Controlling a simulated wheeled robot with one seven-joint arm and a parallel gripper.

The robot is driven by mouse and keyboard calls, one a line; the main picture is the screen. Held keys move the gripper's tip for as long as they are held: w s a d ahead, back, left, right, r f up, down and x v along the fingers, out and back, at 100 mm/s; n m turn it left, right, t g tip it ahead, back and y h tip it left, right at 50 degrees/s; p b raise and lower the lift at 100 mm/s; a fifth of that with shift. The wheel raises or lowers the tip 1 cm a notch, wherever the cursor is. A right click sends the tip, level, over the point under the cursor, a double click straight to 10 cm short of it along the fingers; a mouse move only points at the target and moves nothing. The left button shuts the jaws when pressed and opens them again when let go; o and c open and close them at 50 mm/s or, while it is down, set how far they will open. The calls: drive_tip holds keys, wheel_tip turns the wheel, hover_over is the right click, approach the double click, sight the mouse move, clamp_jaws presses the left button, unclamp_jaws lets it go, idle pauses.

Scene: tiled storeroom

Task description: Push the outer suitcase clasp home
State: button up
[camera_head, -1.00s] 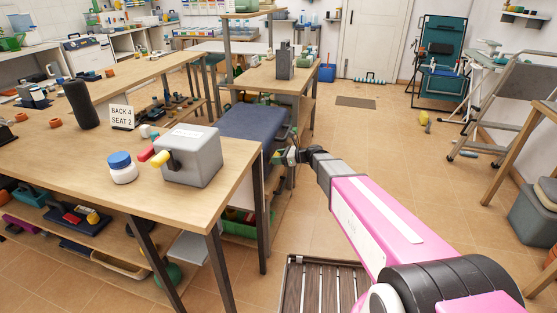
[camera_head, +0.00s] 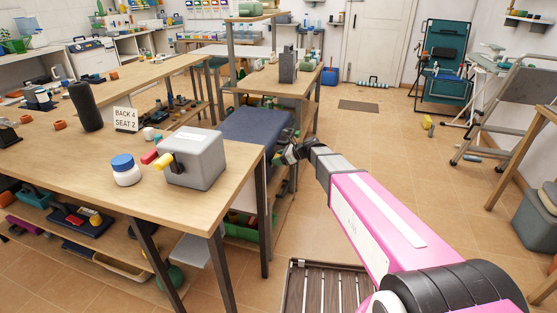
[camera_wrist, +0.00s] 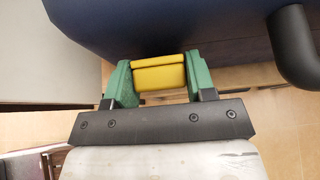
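The dark blue suitcase (camera_head: 252,127) lies at the near end of the far bench, behind the grey box in the head view. In the wrist view its side (camera_wrist: 170,25) fills the top, with a dark curved handle (camera_wrist: 292,45) on the right. A yellow clasp (camera_wrist: 160,76) shows at its lower edge. My gripper (camera_wrist: 160,82) has its two green fingers apart, one at each side of the clasp. No clear gap shows between fingers and clasp, and I cannot tell whether they squeeze it. In the head view my gripper (camera_head: 291,150) is beside the suitcase's right end.
The near table (camera_head: 75,165) holds a grey box (camera_head: 197,165), a blue-lidded white jar (camera_head: 125,170) and a sign (camera_head: 124,119). A slatted platform (camera_head: 318,285) is on the floor in front. The central floor is clear.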

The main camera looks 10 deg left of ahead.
drive_tip(key=shift+o, duration=1.4)
drive_tip(key=v, duration=1)
drive_tip(key=shift+d, duration=0.35)
drive_tip(key=shift+s+r, duration=0.1)
drive_tip(key=shift+r, duration=0.05)
drive_tip(key=s+d+f+n+h, duration=0.3)
drive_tip(key=s+d+n+h, duration=0.1)
drive_tip(key=s+d+n, duration=0.2)
drive_tip(key=s+d+f+n+g+h, duration=0.1)
drive_tip(key=s+d+f+n+h, duration=0.3)
drive_tip(key=s+d+n, duration=0.3)
drive_tip(key=s+d+f+n+h, duration=0.4)
drive_tip(key=s+d+n, duration=0.2)
drive_tip(key=d, duration=0.6)
drive_tip(key=shift+s+d+n+g, duration=0.3)
drive_tip(key=shift+s+d, duration=0.05)
drive_tip(key=shift+s, duration=0.8)
